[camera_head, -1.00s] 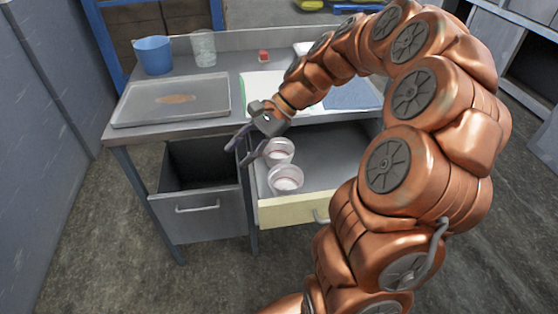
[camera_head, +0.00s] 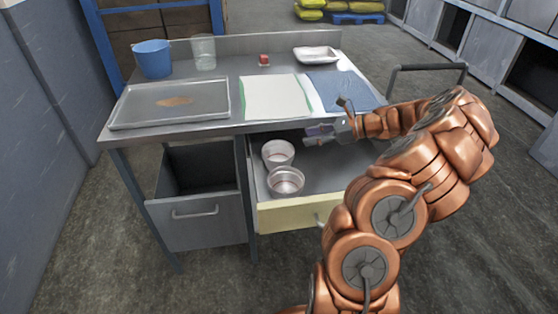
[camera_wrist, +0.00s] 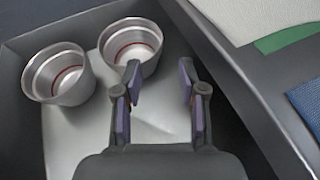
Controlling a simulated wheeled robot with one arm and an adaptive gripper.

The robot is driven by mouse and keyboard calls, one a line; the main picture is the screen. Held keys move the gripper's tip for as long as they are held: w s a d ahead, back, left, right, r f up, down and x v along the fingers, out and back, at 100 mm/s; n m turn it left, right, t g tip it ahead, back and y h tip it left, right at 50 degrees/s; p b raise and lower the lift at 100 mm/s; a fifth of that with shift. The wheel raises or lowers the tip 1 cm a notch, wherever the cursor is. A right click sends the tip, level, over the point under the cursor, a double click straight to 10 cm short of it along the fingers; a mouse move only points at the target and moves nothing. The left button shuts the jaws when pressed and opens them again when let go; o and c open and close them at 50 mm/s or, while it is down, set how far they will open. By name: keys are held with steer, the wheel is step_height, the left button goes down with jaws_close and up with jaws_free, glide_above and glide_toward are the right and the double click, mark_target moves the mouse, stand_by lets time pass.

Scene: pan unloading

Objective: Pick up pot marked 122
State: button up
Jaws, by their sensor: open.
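Two metal pots stand in the open drawer (camera_head: 325,178) under the bench: a rear pot (camera_head: 278,153) and a front pot (camera_head: 285,182). No marking such as 122 can be read on either. In the wrist view one pot (camera_wrist: 57,74) is at the left and the other pot (camera_wrist: 131,46) is nearer the middle; each shows a reddish ring inside. My gripper (camera_head: 312,137) is open and empty, to the right of the rear pot, over the drawer. In the wrist view my gripper (camera_wrist: 160,100) has its fingers apart, the left finger close to the nearer pot in the picture.
The bench top above holds a tray (camera_head: 120,118), a blue bucket (camera_head: 153,57), a clear beaker (camera_head: 204,52), a small red object (camera_head: 264,60), a white dish (camera_head: 316,54), a white sheet (camera_head: 275,95) and a blue cloth (camera_head: 343,90). An empty bin drawer (camera_head: 210,222) is at left.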

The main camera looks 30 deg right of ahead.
mark_target(277, 143)
steer(key=x, duration=1)
steer(key=shift+a+p, duration=0.2)
steer(key=shift+p, duration=0.2)
jaws_close()
